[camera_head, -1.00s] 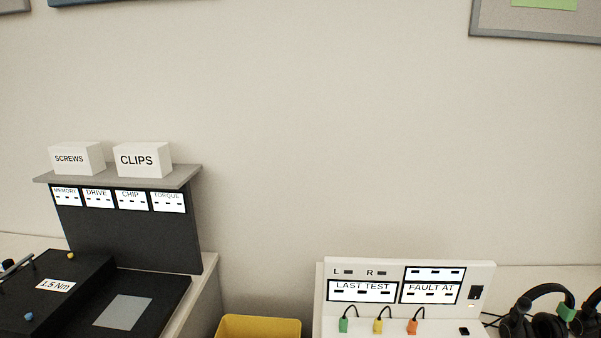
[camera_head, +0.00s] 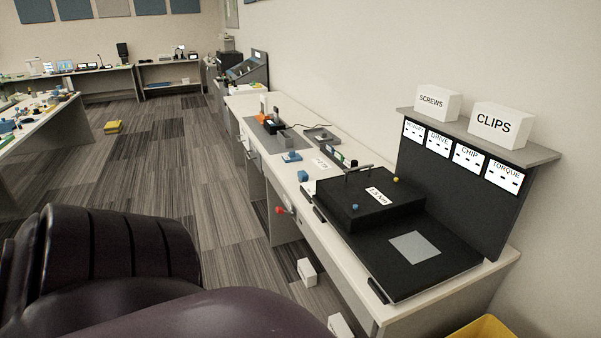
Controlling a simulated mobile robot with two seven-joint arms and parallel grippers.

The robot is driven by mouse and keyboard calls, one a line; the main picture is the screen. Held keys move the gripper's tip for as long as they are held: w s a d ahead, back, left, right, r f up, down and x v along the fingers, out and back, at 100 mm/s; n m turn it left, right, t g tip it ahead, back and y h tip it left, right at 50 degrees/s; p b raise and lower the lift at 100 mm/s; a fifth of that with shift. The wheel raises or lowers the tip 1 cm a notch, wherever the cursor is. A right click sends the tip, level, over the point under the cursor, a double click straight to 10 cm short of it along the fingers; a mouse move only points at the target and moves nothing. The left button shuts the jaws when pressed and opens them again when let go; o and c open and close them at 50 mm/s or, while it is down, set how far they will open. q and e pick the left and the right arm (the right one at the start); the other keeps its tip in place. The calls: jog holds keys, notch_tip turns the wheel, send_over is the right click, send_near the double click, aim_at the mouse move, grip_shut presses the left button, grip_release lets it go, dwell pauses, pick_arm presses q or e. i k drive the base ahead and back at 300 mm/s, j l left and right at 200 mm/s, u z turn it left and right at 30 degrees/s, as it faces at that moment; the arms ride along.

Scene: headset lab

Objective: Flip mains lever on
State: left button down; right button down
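A small red-knobbed part (camera_head: 280,210) sticks out from the front side of the long white bench (camera_head: 345,262), below the worktop. It may be the mains lever, but it is too small to tell its position, and no label on it can be read. Neither of my grippers shows in the head view. Dark rounded parts of my own body fill the lower left and hide the floor there.
A black work unit (camera_head: 370,205) with a display panel (camera_head: 445,190) stands on the bench's near end. White boxes (camera_head: 307,272) stand low beside the bench. A yellow bin (camera_head: 485,328) is at lower right. Striped carpet (camera_head: 175,150) lies open to the left.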

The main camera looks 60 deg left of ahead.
aim_at(280, 210)
jog(key=u, duration=2.2)
